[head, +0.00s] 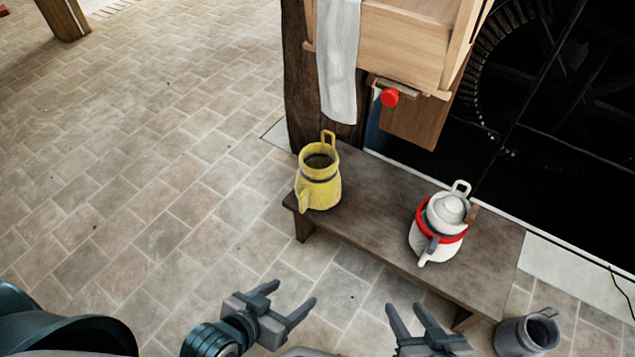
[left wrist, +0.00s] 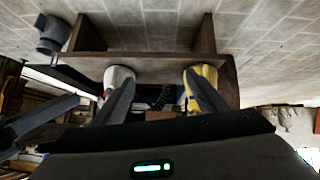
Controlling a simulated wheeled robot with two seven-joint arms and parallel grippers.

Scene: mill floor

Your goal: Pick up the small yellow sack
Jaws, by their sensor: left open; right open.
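The small yellow sack (head: 319,187) stands upright on the left end of a low dark wooden bench (head: 385,225). It has a dark band, an open top and a loop at the back. My left gripper (head: 293,294) is open and empty, in front of the bench and apart from the sack. In the left wrist view the yellow sack (left wrist: 206,76) is partly hidden behind one finger of this gripper (left wrist: 156,88). My right gripper (head: 405,308) is open and empty, to the right of the left one.
A white sack (head: 424,240) with a red band stands on the bench's right part. A grey sack (head: 527,333) is on the floor at the lower right. A wooden box with a white cloth (head: 340,60) and a red knob (head: 390,97) stands behind. The tiled floor at left is clear.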

